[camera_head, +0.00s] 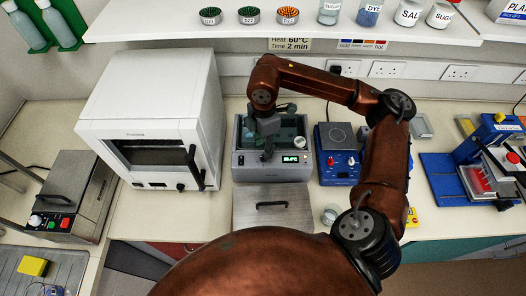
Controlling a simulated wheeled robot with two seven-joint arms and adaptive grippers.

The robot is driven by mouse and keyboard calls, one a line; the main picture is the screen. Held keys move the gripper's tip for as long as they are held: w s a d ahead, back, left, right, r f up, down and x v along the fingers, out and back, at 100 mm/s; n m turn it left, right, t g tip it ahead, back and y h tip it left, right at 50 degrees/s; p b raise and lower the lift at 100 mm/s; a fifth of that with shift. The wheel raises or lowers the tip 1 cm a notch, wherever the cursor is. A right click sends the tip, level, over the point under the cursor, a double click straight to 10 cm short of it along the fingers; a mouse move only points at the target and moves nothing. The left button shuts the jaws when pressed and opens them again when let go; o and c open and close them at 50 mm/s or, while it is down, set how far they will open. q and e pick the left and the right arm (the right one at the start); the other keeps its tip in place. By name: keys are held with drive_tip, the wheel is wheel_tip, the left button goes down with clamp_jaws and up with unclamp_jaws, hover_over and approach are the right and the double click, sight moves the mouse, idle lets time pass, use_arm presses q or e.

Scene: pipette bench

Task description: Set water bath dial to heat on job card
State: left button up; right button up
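The water bath (240,172) is a grey box at the back of the bench, just right of the white oven. Its front panel has a small lit display (291,160), with digits too small to read surely. My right gripper (266,156) points down at the bath's front, left of the display. It covers that part of the panel, and I cannot make out the dial or whether the fingers touch it. The fingers are small and dark, so their opening is unclear. The job card (290,44) under the shelf reads Heat 60°C, Time 2 min. My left gripper is out of view.
A metal lid with a black handle (272,205) lies in front of the bath. The white oven (150,125) stands close on the left. A blue device with knobs (338,165) stands close on the right, under my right arm. A shelf (400,22) with jars overhangs the back.

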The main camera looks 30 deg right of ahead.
sight(263, 155)
wheel_tip(263, 155, up, 8)
drive_tip(key=shift+f, duration=0.25)
idle(0.5)
